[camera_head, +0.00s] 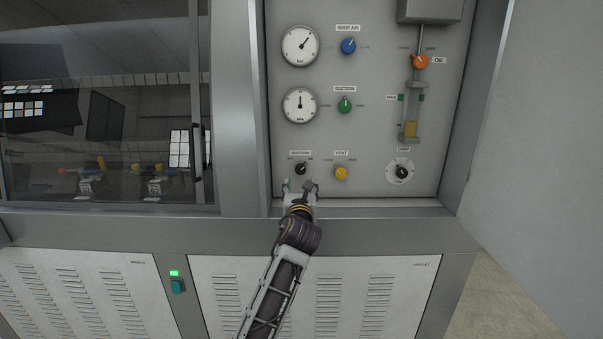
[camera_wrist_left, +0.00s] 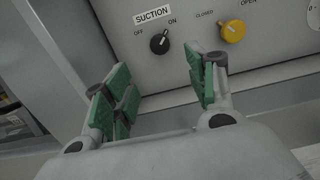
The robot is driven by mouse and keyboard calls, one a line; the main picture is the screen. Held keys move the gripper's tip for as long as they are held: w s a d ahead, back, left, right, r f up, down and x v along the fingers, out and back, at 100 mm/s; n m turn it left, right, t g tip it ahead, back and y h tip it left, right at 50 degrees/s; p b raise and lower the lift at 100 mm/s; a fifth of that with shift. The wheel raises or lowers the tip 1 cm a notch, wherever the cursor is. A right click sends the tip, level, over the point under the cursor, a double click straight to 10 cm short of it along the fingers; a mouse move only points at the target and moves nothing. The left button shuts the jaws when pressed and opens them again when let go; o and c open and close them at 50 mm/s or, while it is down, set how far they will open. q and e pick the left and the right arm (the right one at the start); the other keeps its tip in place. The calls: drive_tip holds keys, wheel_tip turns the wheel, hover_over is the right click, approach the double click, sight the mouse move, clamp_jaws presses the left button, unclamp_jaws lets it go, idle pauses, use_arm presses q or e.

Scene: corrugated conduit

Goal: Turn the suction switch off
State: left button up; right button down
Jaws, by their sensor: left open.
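The suction switch is a small black knob (camera_head: 300,168) at the lower left of the grey panel (camera_head: 375,130). It also shows in the left wrist view as a black knob (camera_wrist_left: 160,43) under the SUCTION label (camera_wrist_left: 152,15). Its white mark points up and right, toward ON; OFF is printed on its left. My left gripper (camera_head: 299,184) is open and empty just below the knob in the head view. In the left wrist view its green-padded fingers (camera_wrist_left: 160,85) stand apart, with the knob beyond and between them, not touched. My right gripper is not in view.
The yellow vent knob (camera_head: 341,173) is close on the right. A black-pointer dial (camera_head: 401,171) is further right. Above are a green knob (camera_head: 345,105), a blue knob (camera_head: 348,46) and two gauges. A ledge (camera_head: 370,207) runs below the panel. A glass cabinet (camera_head: 100,110) is left.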

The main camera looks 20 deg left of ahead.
use_arm(q)
drive_tip(key=shift+w, duration=0.1)
approach(301, 171)
drive_tip(key=shift+w, duration=1.15)
drive_tip(key=shift+a+p+x, duration=0.2)
drive_tip(key=shift+p+x, duration=0.2)
drive_tip(key=shift+x, duration=1.15)
drive_tip(key=shift+a+p+x, duration=0.2)
drive_tip(key=shift+p+x, duration=0.2)
drive_tip(key=shift+x, duration=1.2)
drive_tip(key=shift+w+a, duration=0.1)
drive_tip(key=shift+w, duration=0.3)
drive_tip(key=c, duration=1)
drive_tip(key=shift+c, duration=0.2)
